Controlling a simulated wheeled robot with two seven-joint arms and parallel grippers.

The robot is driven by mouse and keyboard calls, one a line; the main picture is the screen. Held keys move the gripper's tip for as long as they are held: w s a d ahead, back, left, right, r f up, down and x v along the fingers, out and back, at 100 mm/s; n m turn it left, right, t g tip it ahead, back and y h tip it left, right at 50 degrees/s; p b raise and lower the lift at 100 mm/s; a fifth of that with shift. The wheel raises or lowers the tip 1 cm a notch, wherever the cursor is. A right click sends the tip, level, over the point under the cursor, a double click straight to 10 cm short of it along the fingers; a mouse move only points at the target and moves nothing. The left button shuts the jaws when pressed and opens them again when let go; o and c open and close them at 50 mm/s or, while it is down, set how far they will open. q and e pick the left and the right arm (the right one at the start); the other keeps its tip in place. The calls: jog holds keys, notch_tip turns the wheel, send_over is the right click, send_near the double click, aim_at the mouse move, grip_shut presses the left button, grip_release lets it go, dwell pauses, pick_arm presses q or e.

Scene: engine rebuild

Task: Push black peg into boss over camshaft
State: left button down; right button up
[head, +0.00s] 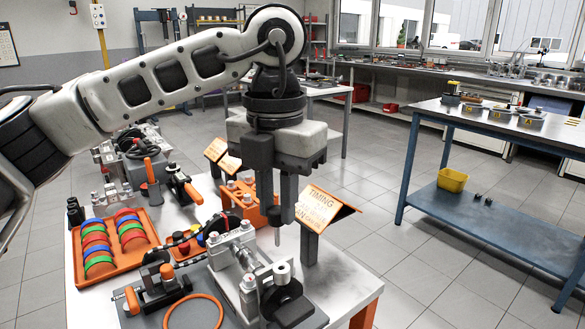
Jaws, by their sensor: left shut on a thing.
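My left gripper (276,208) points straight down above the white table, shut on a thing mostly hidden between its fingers. A dark end and a thin grey pin (278,237) show below the fingertips; I cannot tell for sure that this is the black peg. Beneath and to the left is a grey engine fixture (222,257) with silver caps and posts. The pin's tip appears just right of the fixture's caps, and I cannot tell whether it touches anything. The camshaft and its boss are hard to make out. My right gripper is not in view.
An orange tray (75,262) of coloured rings lies at the left. An orange TIMING sign (318,207) stands close right of my gripper. A black wheel (287,303), an orange ring (193,312) and clamp tools crowd the front. A blue workbench (480,215) stands apart at right.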

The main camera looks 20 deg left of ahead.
pick_arm(q)
jog(key=shift+w+d+r+n, duration=0.1)
jog(key=shift+w+r+n, duration=0.25)
jog(key=shift+r+n, duration=0.45)
jog(key=shift+s+f+b, duration=0.15)
jog(key=shift+f+b, duration=0.25)
notch_tip(320, 180, down, 4)
jog(key=b, duration=0.3)
jog(key=shift+f, duration=0.25)
jog(key=shift+f+b, duration=0.15)
jog(key=shift+b, duration=0.15)
jog(key=shift+f, duration=0.1)
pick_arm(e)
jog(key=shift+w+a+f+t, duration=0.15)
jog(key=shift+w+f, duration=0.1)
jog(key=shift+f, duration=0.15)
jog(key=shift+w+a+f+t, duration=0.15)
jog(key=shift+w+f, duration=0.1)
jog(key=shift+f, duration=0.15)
